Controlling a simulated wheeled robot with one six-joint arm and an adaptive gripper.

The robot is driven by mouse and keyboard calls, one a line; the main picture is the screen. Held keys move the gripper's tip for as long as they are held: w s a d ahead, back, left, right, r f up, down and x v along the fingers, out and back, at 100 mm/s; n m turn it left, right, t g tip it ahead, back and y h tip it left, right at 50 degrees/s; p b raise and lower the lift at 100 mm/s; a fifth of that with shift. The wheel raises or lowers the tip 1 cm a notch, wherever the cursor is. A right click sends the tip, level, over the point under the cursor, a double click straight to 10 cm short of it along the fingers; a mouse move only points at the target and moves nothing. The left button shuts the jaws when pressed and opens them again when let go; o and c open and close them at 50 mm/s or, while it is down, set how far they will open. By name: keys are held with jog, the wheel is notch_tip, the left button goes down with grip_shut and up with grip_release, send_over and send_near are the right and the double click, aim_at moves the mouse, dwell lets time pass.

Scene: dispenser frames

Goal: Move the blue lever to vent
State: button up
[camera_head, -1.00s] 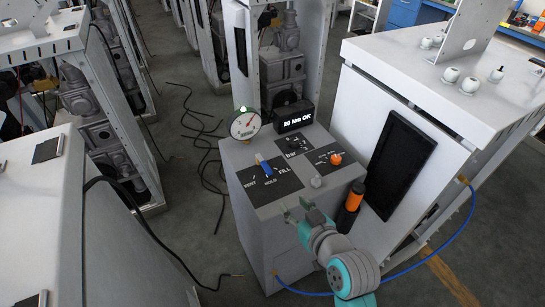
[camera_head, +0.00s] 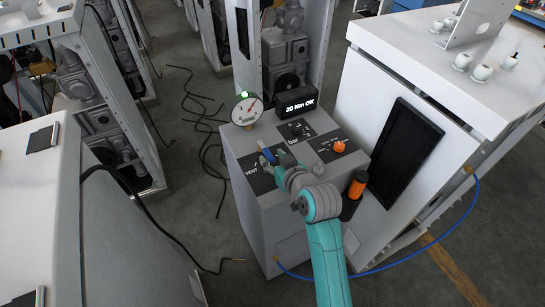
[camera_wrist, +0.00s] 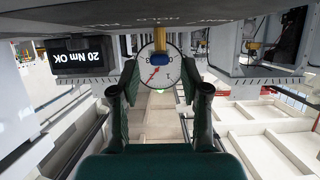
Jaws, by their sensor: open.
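The blue lever (camera_head: 268,156) stands on the dark label plate of the grey dispenser box in the head view. The word VENT (camera_head: 251,171) shows at the plate's left; FILL and HOLD are hidden by my arm. My gripper (camera_head: 269,164) is open at the lever, just above the plate. I cannot tell which mark the lever points to.
A round gauge (camera_head: 247,110) and a black display (camera_head: 297,102) reading "20 Nm OK" stand behind the lever. An orange knob (camera_head: 339,147) sits to the right. An orange-and-black handle (camera_head: 356,186) is at the box's right side. A white cabinet (camera_head: 425,60) stands close on the right.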

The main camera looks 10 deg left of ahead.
jog(key=shift+w+a+f, duration=0.2)
jog(key=shift+w+a, duration=0.1)
jog(key=shift+w, duration=0.1)
grip_shut()
